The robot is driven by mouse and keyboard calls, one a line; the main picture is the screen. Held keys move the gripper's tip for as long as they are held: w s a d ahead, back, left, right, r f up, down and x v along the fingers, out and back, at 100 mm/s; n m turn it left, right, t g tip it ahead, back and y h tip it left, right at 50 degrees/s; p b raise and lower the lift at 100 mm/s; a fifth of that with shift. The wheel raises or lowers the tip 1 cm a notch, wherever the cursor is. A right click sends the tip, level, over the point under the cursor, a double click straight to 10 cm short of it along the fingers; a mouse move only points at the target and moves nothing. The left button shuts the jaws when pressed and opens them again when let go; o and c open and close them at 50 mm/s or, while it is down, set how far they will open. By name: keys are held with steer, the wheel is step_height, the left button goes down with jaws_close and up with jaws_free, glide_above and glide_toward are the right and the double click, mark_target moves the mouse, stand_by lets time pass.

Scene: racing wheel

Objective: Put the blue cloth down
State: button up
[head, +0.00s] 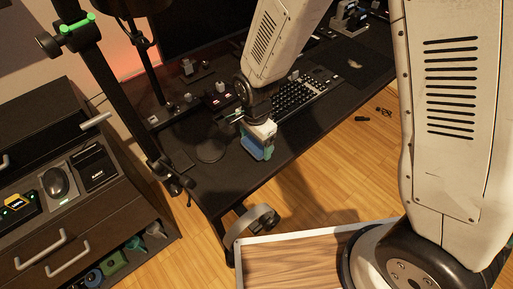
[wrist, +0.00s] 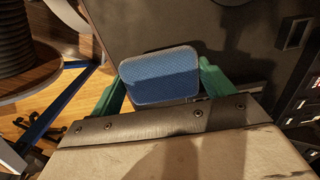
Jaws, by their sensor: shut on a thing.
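The blue cloth (wrist: 160,75) is a folded, rounded pad between the two green fingers of my gripper (wrist: 160,90) in the wrist view. The fingers press on its left and right sides. In the head view my gripper (head: 258,150) is over the front edge of the black desk (head: 290,148), near its left end. The cloth shows there only as a small blue patch (head: 249,146) at the fingers. I cannot tell whether the cloth touches the desk.
A keyboard (head: 300,95) lies on the desk behind my gripper. A drawer cabinet (head: 75,220) with a mouse (head: 56,182) on top stands at the left. A black upright post (head: 115,85) rises between cabinet and desk. Bare desk surface lies right of my gripper.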

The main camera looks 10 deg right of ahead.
mark_target(256, 143)
steer(key=shift+d+f, duration=0.1)
steer(key=shift+f, duration=1.55)
steer(key=shift+f, duration=0.1)
steer(key=o, duration=1.1)
steer(key=shift+o, duration=0.2)
step_height(256, 143, up, 12)
steer(key=shift+r, duration=0.1)
steer(key=shift+d+r, duration=0.1)
steer(key=s+d+r+n, duration=0.5)
steer(key=d+r, duration=0.6)
steer(key=r, duration=0.2)
steer(key=s+d+r+n, duration=0.3)
steer(key=s+d, duration=0.2)
steer(key=s, duration=0.2)
steer(key=s+d+r+n+t, duration=0.1)
steer(key=s+d+r+n, duration=0.2)
steer(key=s, duration=0.4)
steer(key=shift+s+d+r, duration=0.25)
steer(key=shift+d+r, duration=0.3)
steer(key=shift+d, duration=0.35)
